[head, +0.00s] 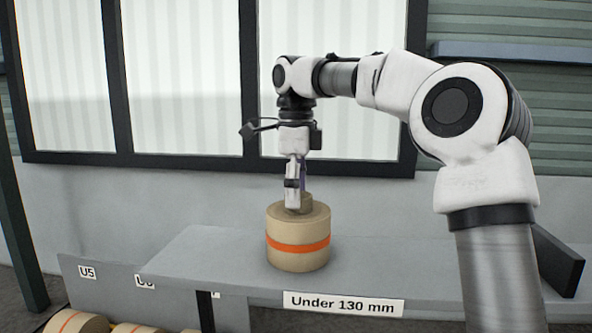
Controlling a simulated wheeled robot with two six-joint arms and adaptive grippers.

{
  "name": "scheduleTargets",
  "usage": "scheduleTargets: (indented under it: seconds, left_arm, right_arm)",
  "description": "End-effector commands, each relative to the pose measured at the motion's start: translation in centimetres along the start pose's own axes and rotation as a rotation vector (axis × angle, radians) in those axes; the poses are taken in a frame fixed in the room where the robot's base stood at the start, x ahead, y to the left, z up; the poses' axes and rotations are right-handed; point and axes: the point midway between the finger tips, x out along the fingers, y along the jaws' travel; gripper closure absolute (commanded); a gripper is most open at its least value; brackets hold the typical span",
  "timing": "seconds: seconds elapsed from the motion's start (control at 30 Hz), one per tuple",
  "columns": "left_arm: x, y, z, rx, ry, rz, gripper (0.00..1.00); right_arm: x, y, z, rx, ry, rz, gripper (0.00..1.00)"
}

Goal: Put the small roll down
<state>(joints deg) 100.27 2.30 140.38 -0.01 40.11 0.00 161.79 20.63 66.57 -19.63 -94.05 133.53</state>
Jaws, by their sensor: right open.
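The small roll (298,256) is a tan kraft roll with an orange band. It stands upright on the grey shelf (215,262), behind the label reading "Under 130 mm" (343,304). A narrower tan core stub rises from its top. My right gripper (297,204) points down at this stub, with its jaws open; the fingers overlap the stub in the picture, and I cannot tell whether they touch it. My left gripper is not in view.
Tan rolls with orange bands (76,322) lie low at the bottom left, below panels marked U5 (87,272) and another partly hidden tag. A dark upright plate (557,259) stands at the shelf's right end. The shelf is clear left of the roll.

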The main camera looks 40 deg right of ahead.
Motion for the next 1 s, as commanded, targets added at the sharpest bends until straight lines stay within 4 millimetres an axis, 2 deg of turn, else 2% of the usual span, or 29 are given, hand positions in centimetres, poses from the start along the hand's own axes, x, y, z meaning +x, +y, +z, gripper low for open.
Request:
scheduleTargets:
  seconds: [0.3,0.4,0.57,1.0]
  left_arm:
    - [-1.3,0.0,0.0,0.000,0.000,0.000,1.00]
    - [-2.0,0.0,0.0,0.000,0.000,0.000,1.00]
    - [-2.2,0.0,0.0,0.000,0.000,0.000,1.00]
    - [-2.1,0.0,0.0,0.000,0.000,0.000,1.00]
  right_arm:
    - [-8.1,-0.1,0.1,0.001,-0.003,-0.004,0.20]
    - [-10.0,0.0,0.1,0.001,-0.001,-0.002,0.20]
    - [-11.0,0.0,0.0,0.000,-0.001,-0.001,0.20]
    - [-10.9,0.0,0.0,0.000,-0.001,0.000,0.20]
